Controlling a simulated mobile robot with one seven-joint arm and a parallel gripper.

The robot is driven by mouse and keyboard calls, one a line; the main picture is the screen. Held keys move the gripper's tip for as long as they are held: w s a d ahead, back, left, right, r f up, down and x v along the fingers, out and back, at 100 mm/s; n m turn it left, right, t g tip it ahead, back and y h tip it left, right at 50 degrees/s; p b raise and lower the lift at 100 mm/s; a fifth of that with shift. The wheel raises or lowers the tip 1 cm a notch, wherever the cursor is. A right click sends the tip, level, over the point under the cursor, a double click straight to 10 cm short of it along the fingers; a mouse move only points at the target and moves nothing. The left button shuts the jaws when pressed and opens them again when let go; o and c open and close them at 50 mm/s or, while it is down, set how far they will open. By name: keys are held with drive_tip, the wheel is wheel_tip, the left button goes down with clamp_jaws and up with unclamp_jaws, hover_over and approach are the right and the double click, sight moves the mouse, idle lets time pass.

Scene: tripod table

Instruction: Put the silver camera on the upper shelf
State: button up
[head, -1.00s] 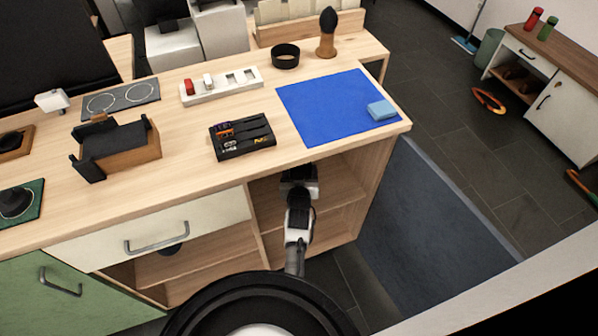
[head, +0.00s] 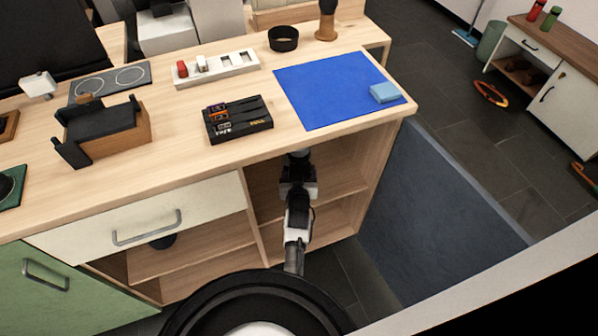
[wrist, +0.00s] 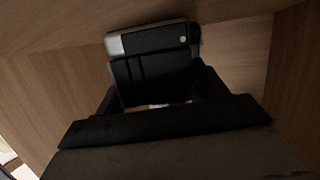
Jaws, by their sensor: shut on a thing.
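My gripper (head: 299,160) is at the opening of the upper compartment in the right part of the wooden cabinet, under the tabletop. In the wrist view my gripper (wrist: 155,98) is shut on the silver camera (wrist: 150,62), which has a silver top edge and a black body. The fingers are on either side of it. The upper shelf (head: 338,183) shows beside my arm in the head view. Wood surfaces surround the camera in the wrist view; whether it touches the shelf I cannot tell. My gripper and the tabletop mostly hide it in the head view.
The tabletop above holds a blue mat (head: 325,90) with a light blue block (head: 385,92), and a black tray (head: 238,122). The cabinet's side wall (head: 378,165) is right of my arm, a divider (head: 253,215) left. A lower shelf (head: 333,215) lies beneath.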

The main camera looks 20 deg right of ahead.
drive_tip(key=shift+f+b, duration=0.6)
drive_tip(key=shift+b, duration=0.05)
idle(0.3)
drive_tip(key=shift+f, duration=0.1)
drive_tip(key=shift+c, duration=0.5)
drive_tip(key=o, duration=2.1)
drive_tip(key=shift+s+f, duration=0.1)
drive_tip(key=shift+f, duration=0.1)
drive_tip(key=shift+r, duration=0.1)
